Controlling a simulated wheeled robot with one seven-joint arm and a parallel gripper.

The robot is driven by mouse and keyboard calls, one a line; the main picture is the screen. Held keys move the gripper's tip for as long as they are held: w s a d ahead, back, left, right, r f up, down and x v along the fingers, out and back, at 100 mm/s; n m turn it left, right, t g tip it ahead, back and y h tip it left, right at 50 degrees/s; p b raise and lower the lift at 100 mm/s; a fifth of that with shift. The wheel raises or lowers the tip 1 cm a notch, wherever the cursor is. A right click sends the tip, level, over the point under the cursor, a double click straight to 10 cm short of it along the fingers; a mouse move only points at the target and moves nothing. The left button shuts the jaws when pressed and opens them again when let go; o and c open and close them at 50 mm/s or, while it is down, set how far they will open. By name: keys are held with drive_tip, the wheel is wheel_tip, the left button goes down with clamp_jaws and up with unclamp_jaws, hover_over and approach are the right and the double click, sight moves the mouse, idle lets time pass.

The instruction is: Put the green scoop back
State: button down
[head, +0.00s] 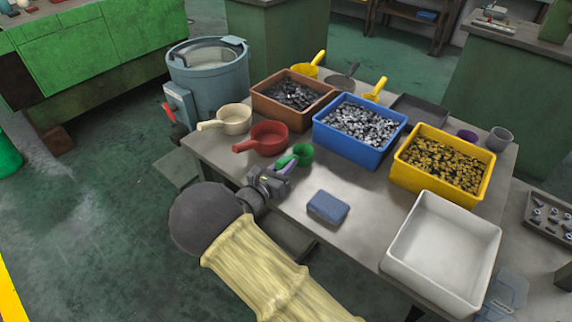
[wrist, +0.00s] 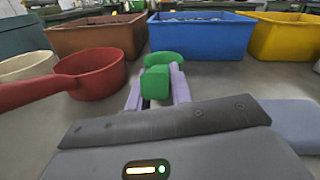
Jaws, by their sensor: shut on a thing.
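The green scoop (head: 303,152) is at the table's near side, right of the red scoop (head: 266,138). My gripper (head: 287,166) is shut on its handle. In the wrist view the green handle (wrist: 156,84) lies between the two pale purple fingers, with the scoop's cup beyond it. I cannot tell whether the scoop touches the table. The red scoop is close on the left in the wrist view (wrist: 92,73), its handle pointing toward the lower left. A cream scoop (head: 235,119) stands behind the red one.
Brown (head: 275,106), blue (head: 350,151) and yellow (head: 425,180) bins of small metal parts line the table (head: 352,181). A white empty bin (head: 440,250) is at the near right. A blue sponge-like block (head: 328,207) lies right of my gripper. Yellow scoops (head: 376,90) stand behind the bins.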

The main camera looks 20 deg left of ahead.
drive_tip(key=shift+s+a+f, duration=0.1)
drive_tip(key=shift+f, duration=0.05)
drive_tip(key=c, duration=1.3)
unclamp_jaws()
drive_tip(key=shift+o, duration=0.2)
drive_tip(key=shift+s+r, duration=0.2)
drive_tip(key=v, duration=1.1)
drive_tip(key=shift+s, duration=0.2)
